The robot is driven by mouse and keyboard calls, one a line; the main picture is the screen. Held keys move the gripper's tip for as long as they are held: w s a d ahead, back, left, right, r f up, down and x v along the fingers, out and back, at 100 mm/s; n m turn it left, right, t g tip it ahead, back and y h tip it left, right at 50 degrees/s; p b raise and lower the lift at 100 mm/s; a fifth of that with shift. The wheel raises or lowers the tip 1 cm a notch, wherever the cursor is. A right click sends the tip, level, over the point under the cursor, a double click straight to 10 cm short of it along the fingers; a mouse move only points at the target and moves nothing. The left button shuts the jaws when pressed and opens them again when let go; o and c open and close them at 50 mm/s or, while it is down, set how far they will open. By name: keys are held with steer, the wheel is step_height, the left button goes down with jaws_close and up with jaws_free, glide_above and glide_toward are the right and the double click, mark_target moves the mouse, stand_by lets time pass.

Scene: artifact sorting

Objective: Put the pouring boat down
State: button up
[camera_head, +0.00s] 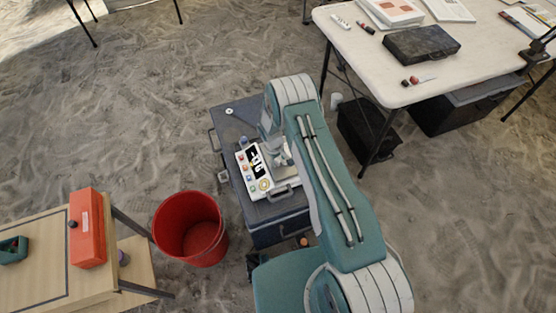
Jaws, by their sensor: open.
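I cannot clearly make out a pouring boat in the head view. My gripper (280,157) is small and partly hidden by my teal arm, above the right part of a white panel (248,183) with coloured buttons and a black-and-white display. The panel lies on a dark blue-grey case (225,128) on the sand. The gripper's jaws are open. I cannot tell whether they touch anything, and the area under my arm is hidden.
A red bucket (165,222) stands left of the case. A wooden table (40,285) at lower left holds an orange-red box (87,228) and a small teal tray (13,250). A white table (375,85) at upper right holds a black case (421,45). Open sand lies at upper left.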

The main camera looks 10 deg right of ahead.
steer(key=shift+r, duration=0.1)
step_height(320, 180, up, 12)
steer(key=a, duration=0.1)
steer(key=shift+w+a, duration=0.3)
steer(key=shift+a, duration=0.05)
steer(key=s+d+r+m+t, duration=0.1)
steer(key=s+r, duration=0.2)
steer(key=r, duration=0.7)
steer(key=s+d+r+m+t+y, duration=0.1)
steer(key=s+d+r, duration=0.1)
steer(key=r, duration=0.8)
steer(key=s+d+r+m+t, duration=0.1)
steer(key=s+r, duration=0.2)
steer(key=r, duration=0.8)
steer(key=s+d+r+m+t, duration=0.1)
steer(key=s+r, duration=0.4)
steer(key=s, duration=0.6)
steer(key=s+d+r+m+t, duration=0.1)
steer(key=s+r+m+t, duration=0.1)
steer(key=s+r, duration=0.4)
steer(key=s, duration=0.5)
steer(key=shift+s+d+m+y, duration=0.15)
steer(key=shift+m+y, duration=0.15)
steer(key=shift+y, duration=0.1)
